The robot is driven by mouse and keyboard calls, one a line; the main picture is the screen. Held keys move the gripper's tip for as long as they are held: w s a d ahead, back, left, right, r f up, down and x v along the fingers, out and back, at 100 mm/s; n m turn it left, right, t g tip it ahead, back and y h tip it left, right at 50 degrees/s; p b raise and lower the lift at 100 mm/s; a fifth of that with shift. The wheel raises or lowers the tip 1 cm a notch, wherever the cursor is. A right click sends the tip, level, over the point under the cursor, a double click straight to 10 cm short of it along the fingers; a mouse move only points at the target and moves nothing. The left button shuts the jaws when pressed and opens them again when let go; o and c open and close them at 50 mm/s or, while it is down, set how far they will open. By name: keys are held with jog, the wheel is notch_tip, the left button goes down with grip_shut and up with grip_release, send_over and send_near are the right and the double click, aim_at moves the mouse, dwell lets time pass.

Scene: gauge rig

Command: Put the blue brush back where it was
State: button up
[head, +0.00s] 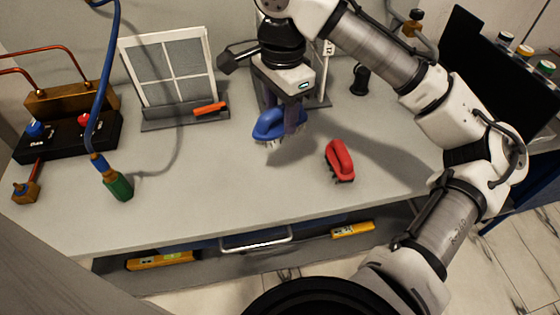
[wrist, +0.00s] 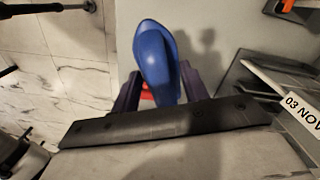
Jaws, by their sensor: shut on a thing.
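The blue brush (head: 268,126) is held in my gripper (head: 290,122), above the grey bench in the head view. Its bristles point down and its shadow falls on the bench to the right, so it seems clear of the surface. In the wrist view the blue brush (wrist: 155,60) sits between the two dark fingers of my gripper (wrist: 158,88). A red brush (head: 340,160) lies on the bench to the right of the blue one. In the wrist view only a bit of red shows behind the blue brush.
A framed window panel (head: 168,68) with an orange tool (head: 209,108) on its base stands at the back left. A black block with valves (head: 68,136) and a blue hose with a green end (head: 118,186) are at left. The front middle of the bench (head: 230,190) is clear.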

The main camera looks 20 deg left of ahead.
notch_tip(320, 180, down, 14)
jog(key=shift+r, duration=0.1)
jog(key=shift+f, duration=0.2)
jog(key=o, duration=1)
jog(key=shift+r, duration=0.15)
notch_tip(320, 180, up, 12)
jog(key=shift+w+d, duration=0.1)
